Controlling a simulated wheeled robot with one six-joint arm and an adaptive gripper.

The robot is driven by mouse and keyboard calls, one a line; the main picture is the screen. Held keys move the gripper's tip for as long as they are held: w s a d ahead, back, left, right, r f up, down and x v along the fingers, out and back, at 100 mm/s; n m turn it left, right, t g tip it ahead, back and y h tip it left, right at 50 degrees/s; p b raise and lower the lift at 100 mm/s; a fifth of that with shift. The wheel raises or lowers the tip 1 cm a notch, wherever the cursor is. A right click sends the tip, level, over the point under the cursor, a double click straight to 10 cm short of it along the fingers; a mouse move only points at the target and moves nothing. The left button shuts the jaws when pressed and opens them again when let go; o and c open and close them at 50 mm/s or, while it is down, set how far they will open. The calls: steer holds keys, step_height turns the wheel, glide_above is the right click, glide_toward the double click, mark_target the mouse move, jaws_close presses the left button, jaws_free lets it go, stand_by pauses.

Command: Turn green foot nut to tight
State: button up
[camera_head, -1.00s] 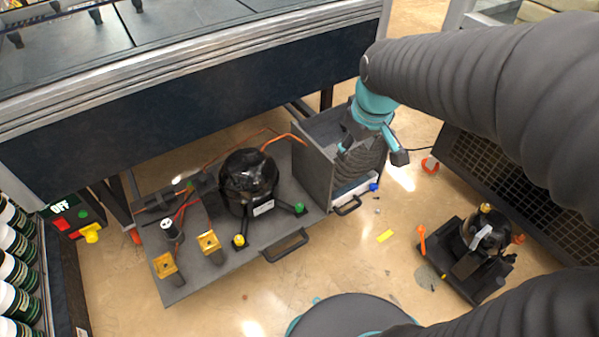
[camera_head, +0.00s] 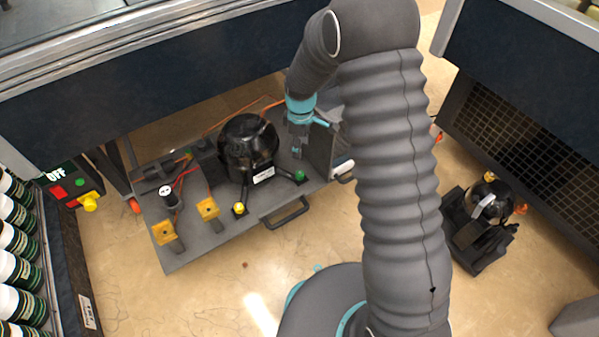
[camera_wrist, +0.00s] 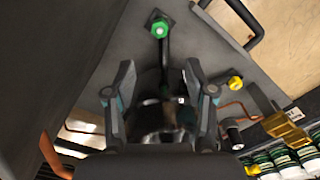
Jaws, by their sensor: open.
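The green foot nut (camera_head: 300,175) sits at the end of a foot of the black pump (camera_head: 248,148), on the right part of the grey base plate. In the wrist view the green nut (camera_wrist: 160,29) is at the top centre, beyond my fingertips and clear of them. My gripper (camera_head: 297,152) is above the plate, to the right of the pump and a little behind the green nut. In the wrist view my gripper (camera_wrist: 158,72) is open, with nothing between its fingers. The pump body (camera_wrist: 158,115) shows between and below the fingers.
A yellow nut (camera_head: 238,208) is on another pump foot; it also shows in the wrist view (camera_wrist: 235,83). A grey upright panel (camera_head: 320,150) stands close to the right of my gripper. A black handle (camera_head: 285,213) is on the plate's front edge. A second small pump (camera_head: 490,203) is on the floor at right.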

mark_target(300, 174)
step_height(300, 174, down, 14)
steer(key=shift+r+b, duration=0.1)
steer(key=shift+b, duration=0.55)
jaws_close()
